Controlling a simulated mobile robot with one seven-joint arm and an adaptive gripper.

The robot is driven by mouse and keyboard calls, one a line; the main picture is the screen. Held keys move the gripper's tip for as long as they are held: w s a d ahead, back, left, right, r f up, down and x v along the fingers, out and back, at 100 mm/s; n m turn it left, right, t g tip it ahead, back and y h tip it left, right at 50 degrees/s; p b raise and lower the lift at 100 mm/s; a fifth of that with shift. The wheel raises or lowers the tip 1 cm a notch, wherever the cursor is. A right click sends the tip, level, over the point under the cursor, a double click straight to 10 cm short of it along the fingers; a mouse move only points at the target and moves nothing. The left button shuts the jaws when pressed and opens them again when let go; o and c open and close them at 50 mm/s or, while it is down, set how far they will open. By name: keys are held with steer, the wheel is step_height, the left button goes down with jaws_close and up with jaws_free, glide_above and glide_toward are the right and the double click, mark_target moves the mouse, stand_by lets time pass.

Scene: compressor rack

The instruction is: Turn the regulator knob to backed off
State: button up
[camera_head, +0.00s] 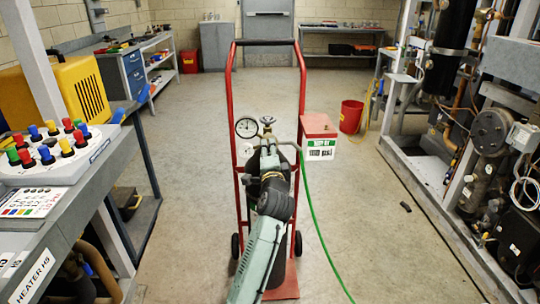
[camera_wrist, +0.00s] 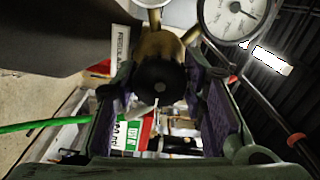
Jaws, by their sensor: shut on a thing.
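The regulator knob (camera_wrist: 160,78) is a dark round cap on a brass body (camera_wrist: 160,45) in the wrist view. My gripper (camera_wrist: 158,95) has one finger on each side of the knob and is shut on it. In the head view, my gripper (camera_head: 269,158) is at the regulator on top of the cylinder, and my arm hides the knob. A white dial gauge (camera_head: 246,127) is left of the regulator; a gauge (camera_wrist: 230,15) also shows at the wrist view's top right. I cannot read its value.
A red hand truck (camera_head: 234,90) carries the cylinder. A green hose (camera_head: 322,230) runs down to the floor at the right. A red-and-white box (camera_head: 319,135) is close on the right. A bench (camera_head: 75,190) flanks the left, a compressor rack (camera_head: 440,205) the right.

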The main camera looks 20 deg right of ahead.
steer(key=n, duration=0.4)
steer(key=shift+f+n+b, duration=0.1)
steer(key=shift+n+b, duration=0.2)
steer(key=shift+b, duration=0.1)
steer(key=n+b, duration=0.1)
steer(key=n, duration=0.3)
steer(key=shift+n, duration=0.3)
steer(key=n, duration=0.4)
steer(key=shift+n+b, duration=0.3)
steer(key=shift+b, duration=0.1)
steer(key=shift+n+b, duration=0.4)
steer(key=shift+n, duration=1.7)
steer(key=o, duration=1.2)
